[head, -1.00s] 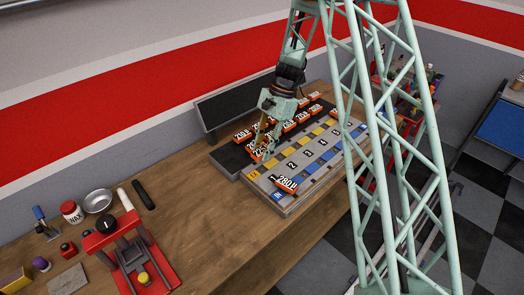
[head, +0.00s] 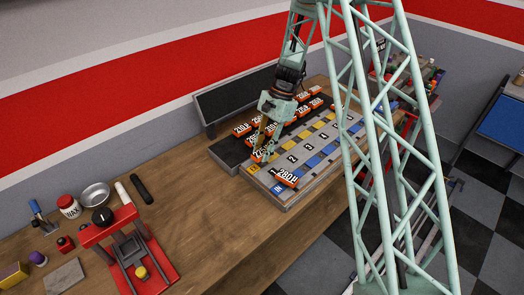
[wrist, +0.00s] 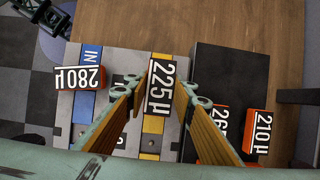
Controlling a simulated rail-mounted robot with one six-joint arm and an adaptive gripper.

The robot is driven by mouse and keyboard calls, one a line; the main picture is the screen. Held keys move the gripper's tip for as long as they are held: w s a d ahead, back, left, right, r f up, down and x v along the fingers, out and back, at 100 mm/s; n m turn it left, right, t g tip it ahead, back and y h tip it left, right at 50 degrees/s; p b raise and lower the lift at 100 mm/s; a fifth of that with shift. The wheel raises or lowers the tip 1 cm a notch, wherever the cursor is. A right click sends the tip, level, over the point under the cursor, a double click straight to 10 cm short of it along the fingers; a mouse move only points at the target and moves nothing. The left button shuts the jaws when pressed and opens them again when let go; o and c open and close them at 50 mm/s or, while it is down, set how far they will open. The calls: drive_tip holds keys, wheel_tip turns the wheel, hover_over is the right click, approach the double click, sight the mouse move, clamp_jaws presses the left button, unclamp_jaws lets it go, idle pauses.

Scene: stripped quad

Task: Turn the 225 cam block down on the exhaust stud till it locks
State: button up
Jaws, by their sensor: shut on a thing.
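The 225 cam block (wrist: 160,88), orange with a black, white-lettered top, is between my gripper's fingertips (wrist: 158,92) in the wrist view. My gripper is shut on it. In the head view my gripper (head: 264,147) points down at the near end of the grey board, with the block (head: 259,156) at its tips. The block lies over the board's yellow row (wrist: 153,125), near its end. The exhaust stud is hidden beneath the block. I cannot tell whether the block is seated or held just above the board.
A 280 block (head: 286,178) sits on the blue IN row, left of my gripper in the wrist view. Several orange blocks, including a 210 (wrist: 262,122), stand on the black rack (wrist: 222,72) close to my right finger. Bare wooden bench (head: 200,205) and a red press (head: 132,262) lie nearer.

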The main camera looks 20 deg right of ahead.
drive_tip(key=shift+f+b, duration=0.65)
drive_tip(key=shift+f, duration=0.9)
drive_tip(key=m+t+b, duration=0.1)
drive_tip(key=m, duration=0.2)
drive_tip(key=shift+m+y+b, duration=0.3)
drive_tip(key=shift+b, duration=0.05)
drive_tip(key=m+t+b, duration=0.2)
drive_tip(key=m, duration=0.2)
drive_tip(key=m+b, duration=0.1)
drive_tip(key=m, duration=0.1)
drive_tip(key=m+t+b, duration=0.1)
drive_tip(key=m+b, duration=0.1)
drive_tip(key=shift+t+h, duration=0.3)
drive_tip(key=shift+h, duration=0.1)
drive_tip(key=m+h+b, duration=0.1)
drive_tip(key=m+b, duration=0.1)
drive_tip(key=m, duration=0.2)
drive_tip(key=shift+t, duration=0.4)
drive_tip(key=o, duration=1)
drive_tip(key=shift+c, duration=0.2)
drive_tip(key=shift+r, duration=0.2)
